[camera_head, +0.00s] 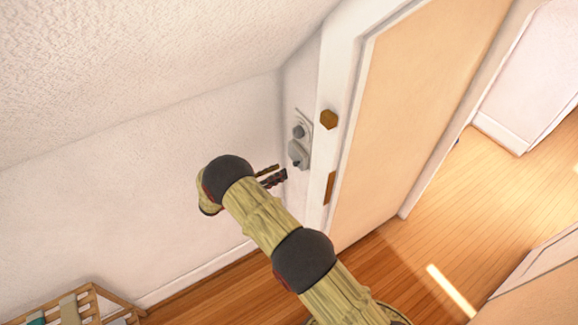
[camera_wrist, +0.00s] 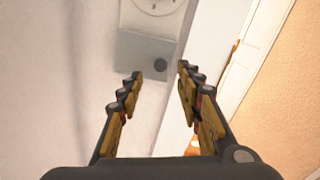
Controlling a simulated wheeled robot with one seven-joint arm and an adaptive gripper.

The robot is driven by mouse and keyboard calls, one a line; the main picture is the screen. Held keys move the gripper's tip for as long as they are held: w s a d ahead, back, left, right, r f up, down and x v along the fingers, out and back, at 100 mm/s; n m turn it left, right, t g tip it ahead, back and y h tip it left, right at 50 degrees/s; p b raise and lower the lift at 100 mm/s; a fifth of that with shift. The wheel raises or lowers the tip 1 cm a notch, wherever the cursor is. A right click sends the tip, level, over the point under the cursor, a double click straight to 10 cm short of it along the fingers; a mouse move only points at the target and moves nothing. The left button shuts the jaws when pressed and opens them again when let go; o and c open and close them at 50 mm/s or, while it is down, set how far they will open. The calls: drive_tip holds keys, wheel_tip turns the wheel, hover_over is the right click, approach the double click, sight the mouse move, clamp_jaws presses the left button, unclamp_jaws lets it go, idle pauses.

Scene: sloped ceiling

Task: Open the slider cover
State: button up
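The slider cover looks to be the grey box-like piece (camera_head: 297,152) on a wall-mounted plate beside the white door frame. In the head view my gripper (camera_head: 272,175) is just left of and below the grey piece. I cannot tell whether a finger touches it.
The white door frame (camera_head: 338,60) stands close on the right, with brass-coloured hardware (camera_head: 328,119) on it. The sloped ceiling (camera_head: 130,60) comes down at the upper left. A wooden rack (camera_head: 90,300) stands at the lower left. Bare wooden floor (camera_head: 400,250) lies at the right.

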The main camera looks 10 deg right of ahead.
sight(294, 164)
drive_tip(key=x, duration=0.6)
drive_tip(key=shift+c, duration=1.4)
drive_tip(key=shift+s, duration=0.1)
clamp_jaws()
